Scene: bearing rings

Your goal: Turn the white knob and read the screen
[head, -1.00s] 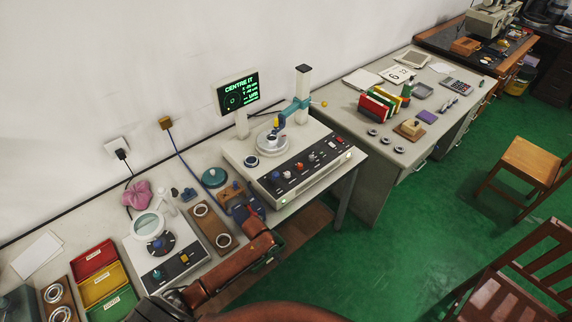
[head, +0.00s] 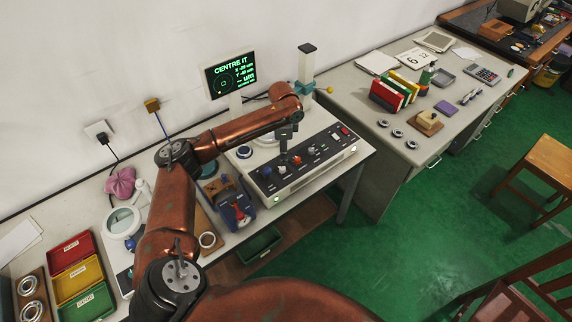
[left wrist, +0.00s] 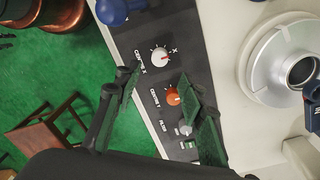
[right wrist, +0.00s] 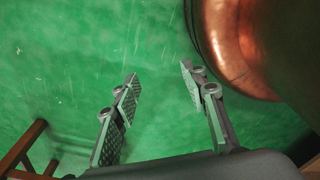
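The white knob (left wrist: 161,57), labelled CENTRE X, is on the dark front panel (left wrist: 140,35) of the white instrument. My left gripper (left wrist: 157,82) is open above the panel, its fingers apart near the white and orange knobs. In the head view my left gripper (head: 284,140) points down over the panel and partly hides the knob. I cannot tell whether a finger touches it. The screen (head: 230,78) reads CENTRE IT in green, with a circle and X and Y lines in um; the digits are too small to read surely. My right gripper (right wrist: 160,78) is open and empty over green floor.
An orange knob (left wrist: 173,96), labelled CENTRE Y, and a blue knob (left wrist: 118,10) flank the white one. A round metal turntable (left wrist: 285,60) stands behind the panel. Coloured bins (head: 75,270) stand at the left.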

